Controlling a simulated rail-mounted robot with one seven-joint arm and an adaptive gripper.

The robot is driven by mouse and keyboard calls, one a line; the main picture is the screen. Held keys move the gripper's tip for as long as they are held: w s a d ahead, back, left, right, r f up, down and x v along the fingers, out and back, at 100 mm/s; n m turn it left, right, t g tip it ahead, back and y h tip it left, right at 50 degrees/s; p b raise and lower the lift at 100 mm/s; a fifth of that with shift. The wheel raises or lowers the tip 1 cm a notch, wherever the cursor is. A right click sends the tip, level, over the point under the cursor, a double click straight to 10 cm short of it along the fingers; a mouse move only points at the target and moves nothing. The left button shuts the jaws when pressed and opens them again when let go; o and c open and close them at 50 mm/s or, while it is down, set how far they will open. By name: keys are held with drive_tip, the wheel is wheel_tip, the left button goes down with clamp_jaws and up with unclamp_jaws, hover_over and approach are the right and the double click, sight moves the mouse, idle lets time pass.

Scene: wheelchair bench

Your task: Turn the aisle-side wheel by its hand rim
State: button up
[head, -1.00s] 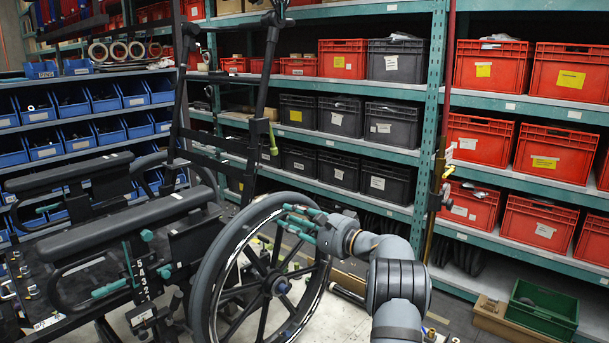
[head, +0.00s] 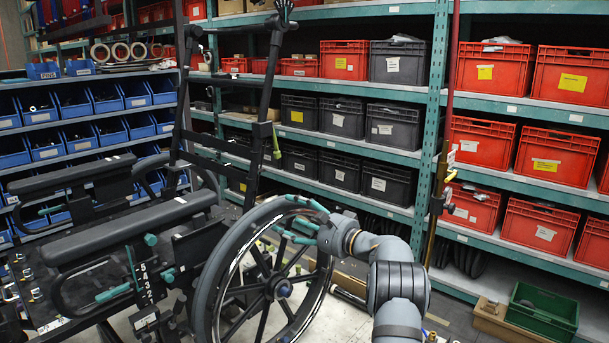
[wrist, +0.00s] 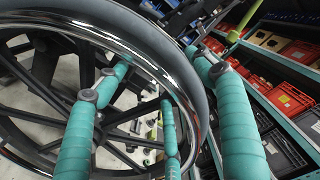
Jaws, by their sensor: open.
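The aisle-side wheel (head: 208,290) of the wheelchair stands upright in the middle of the head view, with a dark tyre and black spokes. Its shiny hand rim (wrist: 146,58) curves across the wrist view beside the grey tyre (wrist: 178,62). My gripper (head: 285,215) is at the wheel's upper right edge, its teal fingers spread. In the wrist view my gripper (wrist: 157,62) has teal fingers on both sides of the rim and tyre, with visible gaps. I cannot tell whether any finger touches the rim.
The wheelchair's padded armrest (head: 130,226) and black frame lie left of the wheel. Shelves with red crates (head: 557,153) and grey crates (head: 398,62) stand behind. A green bin (head: 542,310) is at the lower right. Blue bins (head: 75,103) fill the left rack.

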drive_tip(key=shift+o, duration=0.7)
drive_tip(key=shift+w+d+r, duration=0.2)
drive_tip(key=shift+d+r, duration=0.1)
drive_tip(key=shift+r, duration=0.3)
drive_tip(key=shift+s+d+f+b, duration=0.2)
drive_tip(key=shift+d+b, duration=0.15)
drive_tip(key=shift+b, duration=0.15)
drive_tip(key=shift+s+d+f+b, duration=0.1)
drive_tip(key=shift+s+d+b, duration=0.1)
drive_tip(key=shift+d+b, duration=0.25)
drive_tip(key=b+v, duration=0.2)
drive_tip(key=shift+s+d, duration=0.3)
drive_tip(key=b+v, duration=0.3)
drive_tip(key=shift+s+a, duration=0.15)
drive_tip(key=shift+a, duration=0.05)
